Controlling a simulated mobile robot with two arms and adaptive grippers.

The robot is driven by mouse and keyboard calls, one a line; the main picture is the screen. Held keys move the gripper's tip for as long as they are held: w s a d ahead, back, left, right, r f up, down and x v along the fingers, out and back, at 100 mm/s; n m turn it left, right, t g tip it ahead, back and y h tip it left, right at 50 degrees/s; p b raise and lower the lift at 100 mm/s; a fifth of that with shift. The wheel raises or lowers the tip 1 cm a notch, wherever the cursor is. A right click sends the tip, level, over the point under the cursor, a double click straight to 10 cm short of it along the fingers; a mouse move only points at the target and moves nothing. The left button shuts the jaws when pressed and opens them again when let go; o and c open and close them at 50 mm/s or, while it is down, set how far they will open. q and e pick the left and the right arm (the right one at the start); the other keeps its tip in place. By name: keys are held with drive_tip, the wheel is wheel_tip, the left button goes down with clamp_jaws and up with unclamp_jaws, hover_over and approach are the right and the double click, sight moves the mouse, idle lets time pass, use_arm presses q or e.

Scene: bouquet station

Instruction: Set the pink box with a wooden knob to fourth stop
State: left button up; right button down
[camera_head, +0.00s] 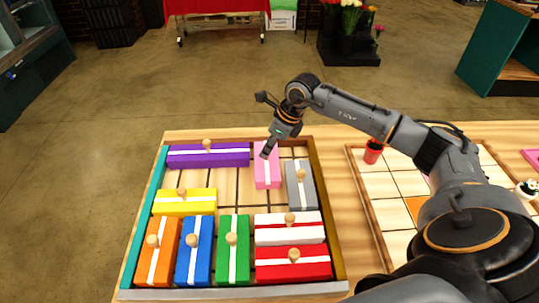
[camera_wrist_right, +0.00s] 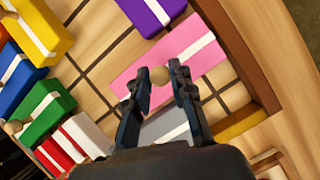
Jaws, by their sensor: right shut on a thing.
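The pink box (camera_head: 274,175) has a white stripe along its length and stands lengthwise near the far right of the tray (camera_head: 319,190). Its wooden knob is hidden by the gripper in the head view, but the knob (camera_wrist_right: 159,75) shows between the fingers in the right wrist view, above the pink box (camera_wrist_right: 205,58). My right gripper (camera_head: 267,152) comes down over the far half of the box. My right gripper (camera_wrist_right: 161,71) is shut on the knob. My left gripper is not in view.
The purple box (camera_head: 190,160) lies left of the pink box, and the grey box (camera_head: 293,190) stands to its near right. The white box (camera_head: 275,236) and red box (camera_head: 275,270) lie nearer. Bare gridded floor (camera_head: 228,183) shows left of the pink box.

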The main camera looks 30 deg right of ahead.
drive_tip(key=shift+w+d+r, duration=0.2)
drive_tip(key=shift+r, duration=0.05)
drive_tip(key=c, duration=1.2)
unclamp_jaws()
drive_tip(key=shift+w, duration=0.1)
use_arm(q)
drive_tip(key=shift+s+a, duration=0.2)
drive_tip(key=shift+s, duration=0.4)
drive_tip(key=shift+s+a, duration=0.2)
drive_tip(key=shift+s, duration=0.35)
use_arm(e)
drive_tip(key=shift+o, duration=0.2)
drive_tip(key=shift+f, duration=0.2)
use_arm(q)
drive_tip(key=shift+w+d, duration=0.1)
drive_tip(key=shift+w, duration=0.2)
use_arm(e)
drive_tip(key=v, duration=1.2)
drive_tip(key=shift+a+f, duration=0.1)
drive_tip(key=shift+a, duration=0.05)
